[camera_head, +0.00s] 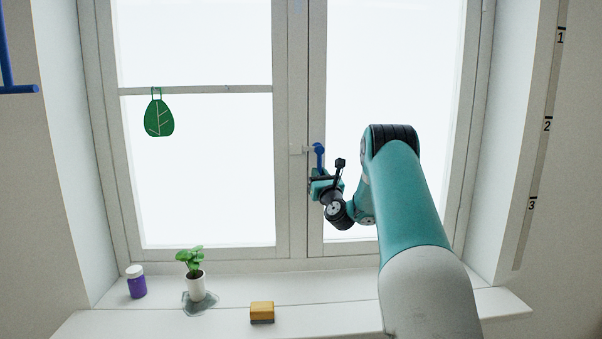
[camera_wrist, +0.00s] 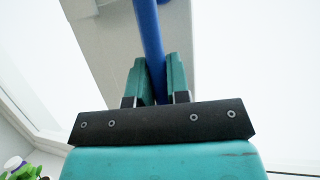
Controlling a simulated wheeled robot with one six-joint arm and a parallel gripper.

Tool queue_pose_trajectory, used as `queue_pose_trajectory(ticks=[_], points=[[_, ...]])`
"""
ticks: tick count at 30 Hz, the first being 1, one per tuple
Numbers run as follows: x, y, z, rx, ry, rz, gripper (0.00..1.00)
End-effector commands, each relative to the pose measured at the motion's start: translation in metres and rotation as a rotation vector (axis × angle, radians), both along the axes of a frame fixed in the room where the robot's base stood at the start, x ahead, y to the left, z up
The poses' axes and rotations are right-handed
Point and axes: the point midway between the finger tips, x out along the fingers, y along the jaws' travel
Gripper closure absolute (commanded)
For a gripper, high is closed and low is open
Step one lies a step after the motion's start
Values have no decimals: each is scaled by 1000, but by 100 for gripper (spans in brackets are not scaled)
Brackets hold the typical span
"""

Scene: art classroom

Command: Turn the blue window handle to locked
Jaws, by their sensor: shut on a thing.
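The blue window handle (camera_head: 319,150) is mounted on the middle frame of the window. Its upper end shows in the head view, and its lever hangs down from there into my gripper (camera_head: 322,184). In the wrist view the blue lever (camera_wrist: 149,35) runs down between the two teal fingers of my gripper (camera_wrist: 158,82), which are shut on it. The lever's lower end is hidden by the fingers and the gripper body. The handle looks roughly vertical in the head view.
A purple jar (camera_head: 136,282), a potted plant (camera_head: 195,280) and a yellow-and-dark sponge (camera_head: 262,311) stand on the white sill (camera_head: 330,315). A green leaf ornament (camera_head: 159,118) hangs before the left pane. A numbered strip (camera_head: 541,150) runs down the right wall.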

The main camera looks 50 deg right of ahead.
Motion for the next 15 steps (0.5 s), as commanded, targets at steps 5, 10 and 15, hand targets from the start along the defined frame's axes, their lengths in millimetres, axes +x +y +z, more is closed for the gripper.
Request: queue_pose_trajectory(ticks=[5,10,15], points=[[-6,-8,0,16,-17,-13,100],[-6,-9,0,19,-19,-14,100],[-6,-8,0,19,-20,-13,100]])
